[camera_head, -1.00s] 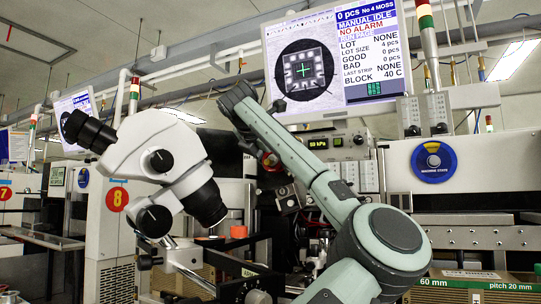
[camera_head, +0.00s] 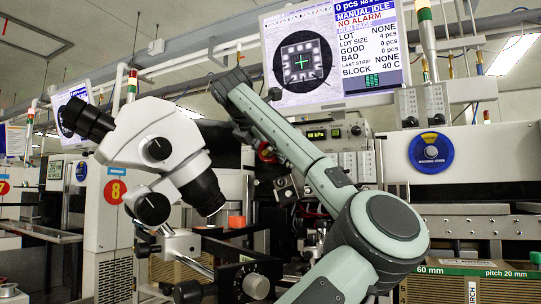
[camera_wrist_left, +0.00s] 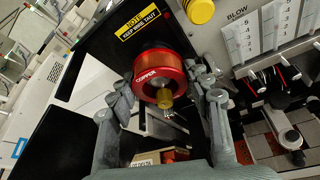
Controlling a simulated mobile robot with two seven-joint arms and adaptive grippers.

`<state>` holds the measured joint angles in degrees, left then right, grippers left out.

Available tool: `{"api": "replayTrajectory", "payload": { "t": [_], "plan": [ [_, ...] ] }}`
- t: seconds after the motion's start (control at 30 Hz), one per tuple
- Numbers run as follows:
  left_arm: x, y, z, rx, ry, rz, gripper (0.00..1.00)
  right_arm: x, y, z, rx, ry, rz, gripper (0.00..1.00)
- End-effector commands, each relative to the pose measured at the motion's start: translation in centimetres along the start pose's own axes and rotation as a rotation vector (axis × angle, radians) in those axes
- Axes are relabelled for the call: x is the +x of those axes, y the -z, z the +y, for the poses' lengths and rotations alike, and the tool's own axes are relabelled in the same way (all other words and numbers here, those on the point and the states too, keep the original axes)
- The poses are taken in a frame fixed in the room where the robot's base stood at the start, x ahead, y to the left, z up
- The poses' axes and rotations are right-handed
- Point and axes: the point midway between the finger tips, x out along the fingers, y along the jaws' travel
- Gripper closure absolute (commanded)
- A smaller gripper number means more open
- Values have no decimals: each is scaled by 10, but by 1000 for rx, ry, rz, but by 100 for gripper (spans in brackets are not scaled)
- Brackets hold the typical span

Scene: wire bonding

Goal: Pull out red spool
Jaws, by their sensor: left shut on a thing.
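The red spool (camera_wrist_left: 161,74), with a red rim lettered "COPPER" and copper-coloured wire, is in the upper middle of the left wrist view. It sits against a black panel, with a yellow knob at its front centre. My left gripper (camera_wrist_left: 163,90) has one grey finger on each side of the spool and is shut on it. In the head view a small red part, likely the spool (camera_head: 266,152), shows behind my pale green arm link. The gripper itself is mostly hidden there. My right gripper is not in view.
A yellow "keep wire taut" label (camera_wrist_left: 138,22) is above the spool. Levers and a BLOW panel (camera_wrist_left: 268,35) stand close on its right. In the head view a white microscope (camera_head: 160,150) is at left, a monitor (camera_head: 345,50) above, and a green-edged box (camera_head: 470,268) at lower right.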

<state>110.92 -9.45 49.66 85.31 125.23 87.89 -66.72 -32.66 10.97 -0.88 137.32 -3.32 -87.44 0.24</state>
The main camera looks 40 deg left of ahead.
Motion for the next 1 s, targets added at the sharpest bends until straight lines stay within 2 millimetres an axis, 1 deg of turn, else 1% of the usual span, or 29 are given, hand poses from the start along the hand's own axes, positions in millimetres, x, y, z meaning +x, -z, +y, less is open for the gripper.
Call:
{"api": "replayTrajectory", "payload": {
  "t": [0.2, 1.0],
  "plan": [
    [-8, 5, 0, -1, -1, 0, 79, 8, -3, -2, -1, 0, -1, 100],
    [-38, 17, 0, -1, 0, 0, 79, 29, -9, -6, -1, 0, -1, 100]
  ]
}}
